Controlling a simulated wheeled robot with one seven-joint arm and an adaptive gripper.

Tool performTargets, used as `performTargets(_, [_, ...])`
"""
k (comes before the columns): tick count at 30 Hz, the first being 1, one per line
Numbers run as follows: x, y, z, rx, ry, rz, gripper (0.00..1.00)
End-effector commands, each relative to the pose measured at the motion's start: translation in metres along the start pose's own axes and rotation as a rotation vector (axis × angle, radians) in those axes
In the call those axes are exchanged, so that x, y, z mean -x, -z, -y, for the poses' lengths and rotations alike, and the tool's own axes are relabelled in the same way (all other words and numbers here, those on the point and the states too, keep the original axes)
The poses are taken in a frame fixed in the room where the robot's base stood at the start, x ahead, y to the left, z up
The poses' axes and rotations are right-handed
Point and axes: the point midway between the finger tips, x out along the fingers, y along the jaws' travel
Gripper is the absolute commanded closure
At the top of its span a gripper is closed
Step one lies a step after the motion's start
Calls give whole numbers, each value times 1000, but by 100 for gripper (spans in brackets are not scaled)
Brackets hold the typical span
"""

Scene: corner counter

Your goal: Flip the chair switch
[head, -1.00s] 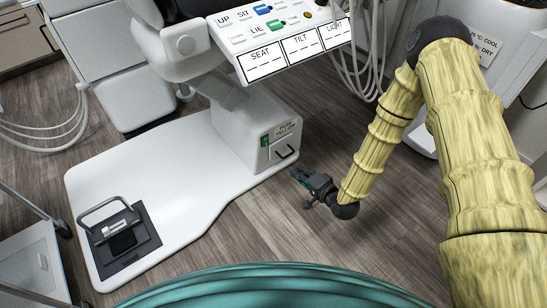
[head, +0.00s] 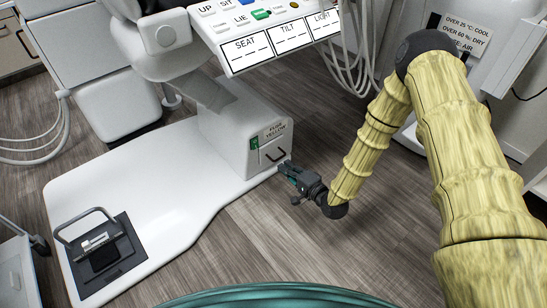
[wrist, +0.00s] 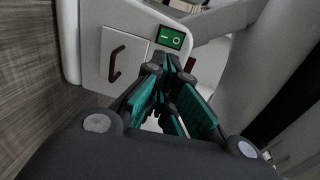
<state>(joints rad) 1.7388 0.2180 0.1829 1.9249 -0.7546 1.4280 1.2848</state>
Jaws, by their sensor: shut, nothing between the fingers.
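A green rocker switch (head: 255,143) with light marks is on the front face of the white chair base (head: 225,150). In the wrist view the switch (wrist: 170,37) shows a bar mark and a ring mark, just past the fingertips. My gripper (head: 283,169) is shut and empty, low beside the base's right corner, below and right of the switch. In the wrist view my gripper (wrist: 172,62) points toward the switch. I cannot tell whether its tips touch the base.
A dark pull handle (head: 276,155) is beside the switch, under a small label. A control panel (head: 275,40) with buttons and SEAT, TILT, LIGHT displays overhangs the base. Hoses (head: 358,60) hang at its right. A foot pedal (head: 100,255) stands on the base plate.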

Motion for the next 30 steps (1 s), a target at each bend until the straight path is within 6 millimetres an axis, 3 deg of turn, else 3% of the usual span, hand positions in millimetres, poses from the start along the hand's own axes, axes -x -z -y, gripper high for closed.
performTargets(18, [-96,-1,-4,3,1,2,100])
performTargets(30, [-132,-1,-2,2,0,1,100])
